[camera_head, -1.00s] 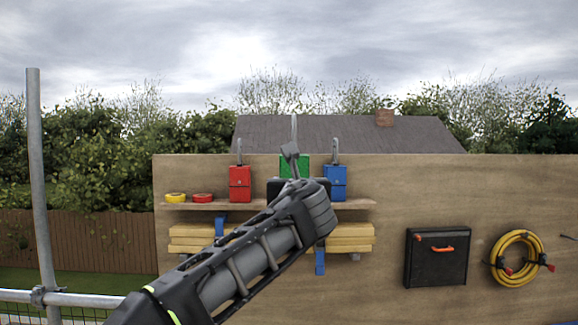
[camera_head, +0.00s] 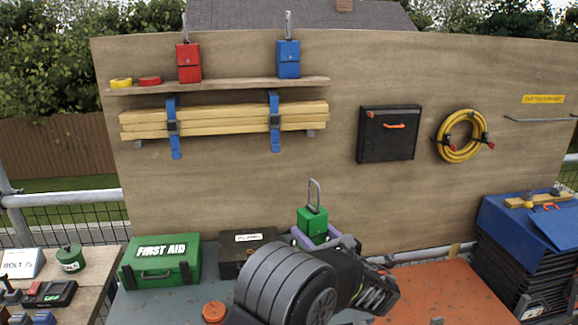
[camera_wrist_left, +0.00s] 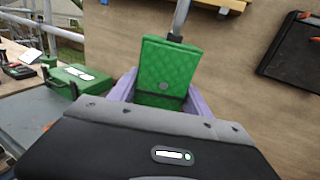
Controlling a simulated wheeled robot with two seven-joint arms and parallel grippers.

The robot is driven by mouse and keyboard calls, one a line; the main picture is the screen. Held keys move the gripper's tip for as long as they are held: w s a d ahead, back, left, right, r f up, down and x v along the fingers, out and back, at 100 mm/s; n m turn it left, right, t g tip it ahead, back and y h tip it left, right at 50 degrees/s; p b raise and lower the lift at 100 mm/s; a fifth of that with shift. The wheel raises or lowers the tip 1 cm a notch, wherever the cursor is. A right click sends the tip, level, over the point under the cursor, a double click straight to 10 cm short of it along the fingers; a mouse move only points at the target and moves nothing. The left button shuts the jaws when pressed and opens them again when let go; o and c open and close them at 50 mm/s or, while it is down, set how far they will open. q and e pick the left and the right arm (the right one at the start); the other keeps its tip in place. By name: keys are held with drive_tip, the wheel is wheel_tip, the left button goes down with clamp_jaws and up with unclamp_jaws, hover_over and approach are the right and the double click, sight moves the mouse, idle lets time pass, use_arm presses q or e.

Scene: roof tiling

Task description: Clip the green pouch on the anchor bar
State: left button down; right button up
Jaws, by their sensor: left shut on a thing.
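The green pouch (camera_head: 312,221), with a grey metal clip on its top, is held upright in my left gripper (camera_head: 319,237), in front of the board and clear of the shelf. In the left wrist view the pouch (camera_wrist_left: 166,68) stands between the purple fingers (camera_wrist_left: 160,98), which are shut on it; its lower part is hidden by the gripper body. A thin grey bar (camera_head: 540,119), likely the anchor bar, is fixed on the board at the far right, under a yellow label. The pouch is well left of and below it. My right gripper is not in view.
A red pouch (camera_head: 188,62) and a blue pouch (camera_head: 288,58) stand on the shelf (camera_head: 230,85). A black case (camera_head: 388,135) and a yellow hose coil (camera_head: 440,140) hang between the pouch and the bar. A blue-topped stack (camera_head: 520,225) stands below the bar.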

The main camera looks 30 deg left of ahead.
use_arm(q)
drive_tip(key=s+d+f+g, duration=0.1)
drive_tip(key=s+d+f, duration=0.25)
drive_tip(key=f, duration=0.35)
drive_tip(key=s+d+f, duration=0.3)
drive_tip(key=s+f, duration=0.1)
drive_tip(key=f, duration=0.2)
drive_tip(key=s+d+f+m+t+h+b, duration=0.1)
drive_tip(key=s+d+f+t, duration=0.1)
drive_tip(key=s, duration=0.7)
drive_tip(key=shift+s+d+f, duration=0.4)
drive_tip(key=shift+d+f, duration=0.2)
drive_tip(key=shift+d, duration=0.25)
